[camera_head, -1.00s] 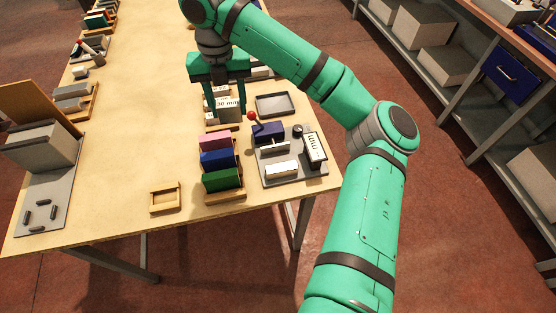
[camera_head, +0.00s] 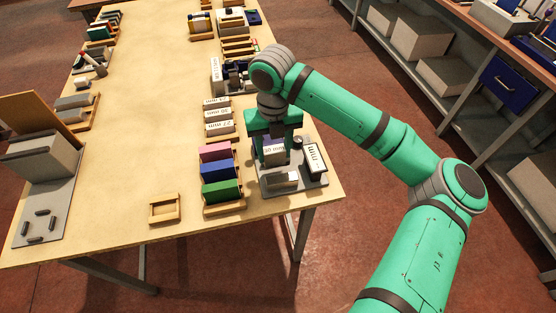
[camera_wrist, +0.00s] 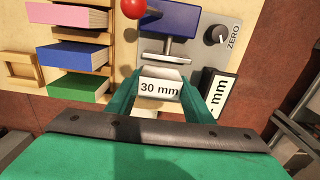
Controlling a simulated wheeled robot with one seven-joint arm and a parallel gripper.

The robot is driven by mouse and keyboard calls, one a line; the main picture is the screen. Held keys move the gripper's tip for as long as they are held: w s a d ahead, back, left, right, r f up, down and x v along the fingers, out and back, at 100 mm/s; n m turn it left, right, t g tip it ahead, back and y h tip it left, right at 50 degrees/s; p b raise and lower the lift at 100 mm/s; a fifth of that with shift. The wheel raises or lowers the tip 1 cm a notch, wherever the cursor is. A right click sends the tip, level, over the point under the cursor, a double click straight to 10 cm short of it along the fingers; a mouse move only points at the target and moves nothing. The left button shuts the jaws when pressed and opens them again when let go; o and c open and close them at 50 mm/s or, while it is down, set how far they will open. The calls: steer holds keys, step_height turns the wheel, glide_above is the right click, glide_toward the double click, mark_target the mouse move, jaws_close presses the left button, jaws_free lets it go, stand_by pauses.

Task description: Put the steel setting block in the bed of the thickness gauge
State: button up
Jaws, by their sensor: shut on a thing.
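My gripper (camera_head: 273,160) is shut on the steel setting block (camera_wrist: 160,88), a pale block marked "30 mm" between the fingers in the wrist view. The block is over the thickness gauge (camera_head: 318,178). The gauge has a grey base, a blue head (camera_wrist: 168,20), a red lever ball (camera_wrist: 133,8), a ZERO knob (camera_wrist: 222,34) and an "mm" display (camera_wrist: 222,92). In the wrist view the block is just on the near side of the metal foot under the blue head. A pale bar lies at the base's front (camera_head: 281,181). Whether the block touches the bed cannot be told.
A wooden rack beside the gauge holds pink (camera_head: 216,152), blue (camera_head: 218,171) and green (camera_head: 221,190) blocks. Behind it is a rack of mm-labelled blocks (camera_head: 218,128). A small wooden tray (camera_head: 164,209) lies front left. A grey machine (camera_head: 45,160) stands far left. The table's middle is clear.

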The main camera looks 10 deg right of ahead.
mark_target(278, 162)
steer(key=shift+s+d+f, duration=0.15)
steer(key=shift+d+f, duration=0.1)
steer(key=shift+f, duration=0.05)
steer(key=shift+s+d+f, duration=0.1)
steer(key=shift+f, duration=0.85)
steer(key=shift+s+d+f, duration=0.1)
steer(key=shift+f, duration=0.85)
steer(key=shift+f, duration=0.1)
steer(key=o, duration=1.5)
step_height(278, 162, up, 12)
steer(key=shift+r, duration=0.15)
